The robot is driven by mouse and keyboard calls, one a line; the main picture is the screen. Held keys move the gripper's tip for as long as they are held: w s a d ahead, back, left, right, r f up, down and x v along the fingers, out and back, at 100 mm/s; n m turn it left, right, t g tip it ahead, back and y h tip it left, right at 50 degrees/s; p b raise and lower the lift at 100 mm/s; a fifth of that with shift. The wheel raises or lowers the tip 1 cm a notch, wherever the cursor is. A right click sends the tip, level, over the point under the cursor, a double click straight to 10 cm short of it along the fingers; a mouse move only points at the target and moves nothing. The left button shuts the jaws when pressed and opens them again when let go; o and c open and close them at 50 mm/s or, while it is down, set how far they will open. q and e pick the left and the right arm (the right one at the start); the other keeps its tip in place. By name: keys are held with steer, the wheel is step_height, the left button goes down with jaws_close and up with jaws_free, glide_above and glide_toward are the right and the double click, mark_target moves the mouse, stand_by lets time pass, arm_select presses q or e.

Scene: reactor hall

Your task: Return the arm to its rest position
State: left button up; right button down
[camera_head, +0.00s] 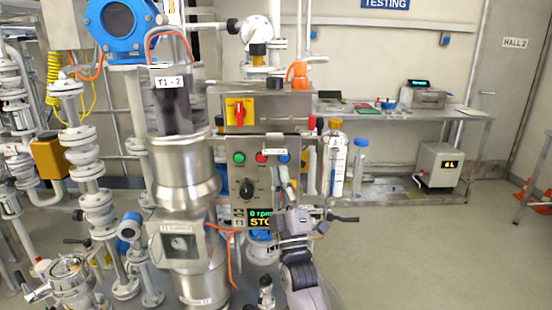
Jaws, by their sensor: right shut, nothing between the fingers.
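My right arm (301,277) rises from the bottom centre in front of the control panel (247,174). My right gripper (284,176) is shut and empty, pointing up. In the picture its tip lies just below the blue button (284,156); I cannot tell whether it touches the panel. The panel also has a green button (239,157), a red button (261,157) and a black knob (246,189). The display (261,220) under it reads "0 rpm" and "STO", its right part hidden by my arm. My left gripper is not in view.
The steel reactor vessel (183,178) stands left of the panel, with white pipes and valves (89,170) beyond. A red switch on yellow (239,112) sits above. Bottles (337,160) stand close right of the panel. The floor (430,255) at right is open.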

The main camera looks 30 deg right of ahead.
steer(key=w+a+f+g+y, duration=0.2)
steer(key=w+f+y, duration=0.1)
steer(key=f, duration=0.9)
steer(key=w+a+f+g+y, duration=0.2)
steer(key=a+f+g+y, duration=0.1)
steer(key=f, duration=0.9)
steer(key=s+a+f+m+g+y, duration=0.15)
steer(key=s+f, duration=0.25)
steer(key=f, duration=0.6)
steer(key=s+a+f+g, duration=0.2)
steer(key=s+f+g, duration=0.1)
steer(key=f, duration=0.7)
steer(key=s+a+f+g+y, duration=0.1)
steer(key=s+a+f+g, duration=0.2)
steer(key=f, duration=0.7)
steer(key=s+a+f+m+g, duration=0.15)
steer(key=s+f+g, duration=0.45)
steer(key=s+f, duration=1.2)
steer(key=s+f+m+g, duration=0.1)
steer(key=s+f+g, duration=0.2)
steer(key=s, duration=1.1)
steer(key=s+f+m+g, duration=0.1)
steer(key=s+f+g, duration=0.2)
steer(key=s, duration=1.1)
steer(key=shift+s+d+f+m+y, duration=0.15)
steer(key=shift+d+f+m+y, duration=0.25)
steer(key=shift+f, duration=0.4)
